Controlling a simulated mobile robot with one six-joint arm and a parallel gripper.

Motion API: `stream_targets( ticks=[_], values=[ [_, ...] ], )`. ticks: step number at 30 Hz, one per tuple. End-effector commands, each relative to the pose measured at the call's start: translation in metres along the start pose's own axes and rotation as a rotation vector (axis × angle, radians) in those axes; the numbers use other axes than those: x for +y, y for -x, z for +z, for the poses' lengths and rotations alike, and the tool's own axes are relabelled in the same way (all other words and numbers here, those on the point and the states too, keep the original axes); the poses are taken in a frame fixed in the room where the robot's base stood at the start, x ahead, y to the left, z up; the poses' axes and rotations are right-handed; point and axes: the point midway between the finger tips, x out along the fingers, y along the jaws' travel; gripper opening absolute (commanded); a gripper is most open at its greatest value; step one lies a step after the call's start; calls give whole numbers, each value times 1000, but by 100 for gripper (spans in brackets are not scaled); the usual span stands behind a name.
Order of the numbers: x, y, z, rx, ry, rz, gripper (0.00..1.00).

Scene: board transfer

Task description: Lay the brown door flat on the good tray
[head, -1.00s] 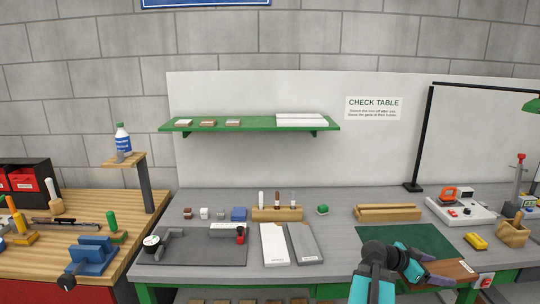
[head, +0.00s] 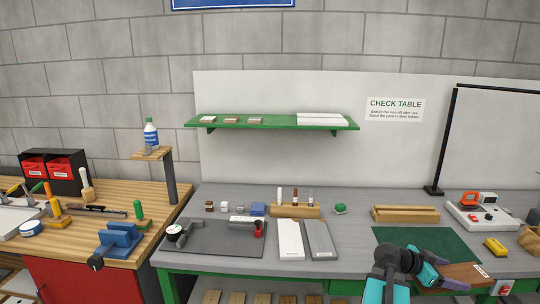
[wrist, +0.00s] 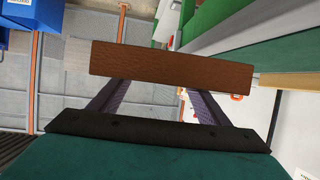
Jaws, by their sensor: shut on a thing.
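The brown door (head: 462,273) is a flat brown panel with a small white label, in the head view at lower right. My gripper (head: 436,272) is shut on it and holds it by the near green mat. In the wrist view the door (wrist: 170,66) lies across the fingers as a long brown bar and hides their tips. Two flat trays or plates lie side by side on the grey table, one white (head: 290,239) and one grey (head: 319,238). Their labels are too small to read, so I cannot tell which is the good tray.
A dark mat (head: 222,238) with a gauge lies left of the plates. A wooden holder (head: 295,212) stands behind them. The green mat (head: 425,240), a wooden block (head: 405,214) and a white device (head: 478,214) are at right. A green shelf (head: 270,122) hangs above.

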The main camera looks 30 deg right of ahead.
Motion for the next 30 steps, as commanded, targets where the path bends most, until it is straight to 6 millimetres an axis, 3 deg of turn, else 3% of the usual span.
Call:
stream_targets(
  ticks=[8, 18, 30],
  values=[
    [-38, 39, 5, 1, 29, -73, 40],
    [-96, 116, 19, 1, 82, -200, 40],
    [-153, 212, 48, 1, 148, -359, 40]
  ],
)
